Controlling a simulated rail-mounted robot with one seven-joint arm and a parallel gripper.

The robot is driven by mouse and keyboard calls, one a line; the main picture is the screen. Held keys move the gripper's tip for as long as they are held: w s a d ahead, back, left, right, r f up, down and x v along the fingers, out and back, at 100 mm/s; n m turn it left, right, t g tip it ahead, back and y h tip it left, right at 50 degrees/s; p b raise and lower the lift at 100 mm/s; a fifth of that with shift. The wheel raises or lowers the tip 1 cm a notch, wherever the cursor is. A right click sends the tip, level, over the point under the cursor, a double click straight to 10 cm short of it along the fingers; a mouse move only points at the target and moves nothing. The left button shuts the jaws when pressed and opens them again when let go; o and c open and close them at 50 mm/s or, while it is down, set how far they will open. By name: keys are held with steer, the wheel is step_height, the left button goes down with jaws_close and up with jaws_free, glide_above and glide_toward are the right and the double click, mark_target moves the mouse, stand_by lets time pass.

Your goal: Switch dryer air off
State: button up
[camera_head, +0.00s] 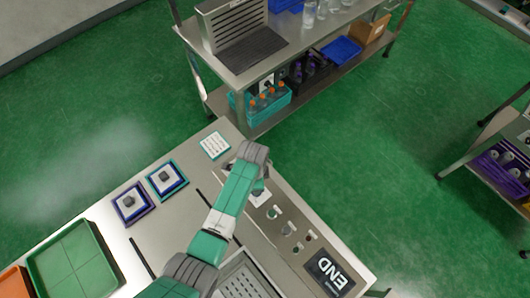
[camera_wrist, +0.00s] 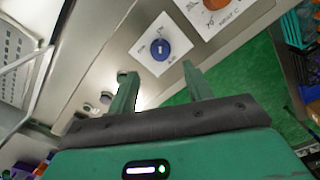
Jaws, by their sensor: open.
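In the wrist view, a round blue knob (camera_wrist: 158,48) with a pale mark on its face sits on a white plate (camera_wrist: 140,47) with small dark lettering. The lettering is too small to read surely. My gripper (camera_wrist: 156,71) is open, its two green fingers pointing toward the knob, one to each side of it in the picture. The fingers look empty and apart from the knob. In the head view my arm reaches over the steel bench (camera_head: 180,232) and hides most of the gripper. I cannot pick out the blue knob there.
An orange knob (camera_wrist: 216,4) on another white plate is near the wrist view's top edge. Several round fittings (camera_head: 286,230) and a black END panel (camera_head: 330,272) lie along the bench's right side. A green tray (camera_head: 40,268) is at left. A steel shelf (camera_head: 262,60) stands behind.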

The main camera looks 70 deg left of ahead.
step_height(320, 180, down, 8)
steer(key=shift+s+r+b, duration=0.1)
steer(key=shift+r+b, duration=0.15)
steer(key=shift+b, duration=0.6)
steer(key=c, duration=1)
